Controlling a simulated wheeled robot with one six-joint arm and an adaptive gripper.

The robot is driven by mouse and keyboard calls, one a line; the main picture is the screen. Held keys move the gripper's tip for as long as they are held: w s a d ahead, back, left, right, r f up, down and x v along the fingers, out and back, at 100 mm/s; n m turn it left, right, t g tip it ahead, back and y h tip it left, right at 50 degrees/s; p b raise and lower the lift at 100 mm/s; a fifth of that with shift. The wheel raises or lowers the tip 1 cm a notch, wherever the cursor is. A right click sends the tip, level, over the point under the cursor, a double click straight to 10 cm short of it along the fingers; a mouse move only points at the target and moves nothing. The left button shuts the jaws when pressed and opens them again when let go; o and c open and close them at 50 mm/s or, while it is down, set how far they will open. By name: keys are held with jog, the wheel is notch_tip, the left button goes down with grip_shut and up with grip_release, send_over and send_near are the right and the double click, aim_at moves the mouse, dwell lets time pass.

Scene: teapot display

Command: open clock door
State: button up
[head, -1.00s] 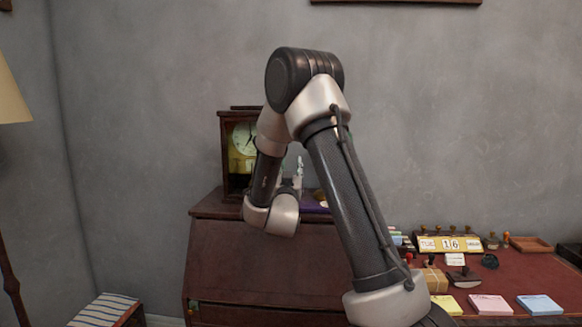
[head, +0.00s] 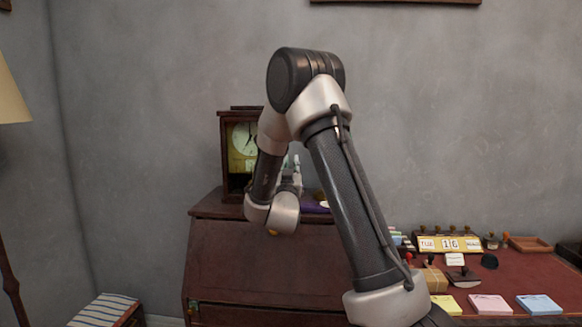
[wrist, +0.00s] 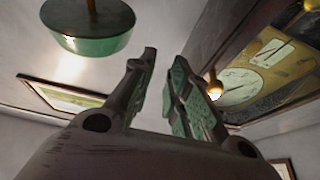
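The clock (head: 228,150) is a dark wooden case with a pale yellow dial, standing on the brown desk at the back. My arm hides its right part in the head view. In the wrist view its door (wrist: 240,108), with the dial (wrist: 258,74) behind it, is at the right, and looks shut. A small bright knob (wrist: 214,86) is on the door's near edge. My gripper (wrist: 164,62) is open, with a clear gap between its green-padded fingers. The knob appears just right of the right finger, outside the gap; contact cannot be told.
The slant-front desk (head: 260,265) is below the clock. A purple item (head: 314,207) lies on its top beside my wrist. A red-topped table (head: 530,275) at right holds a calendar (head: 450,243), stamps and note pads. A green hanging lamp (wrist: 90,28) shows in the wrist view.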

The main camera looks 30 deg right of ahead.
jog(key=shift+o, duration=1.3)
jog(key=shift+s, duration=0.1)
jog(key=s+f, duration=0.2)
jog(key=s, duration=0.4)
jog(key=s+a+f, duration=0.1)
jog(key=s+f, duration=0.1)
jog(key=s, duration=0.5)
jog(key=shift+s+f, duration=0.2)
jog(key=shift+f, duration=0.15)
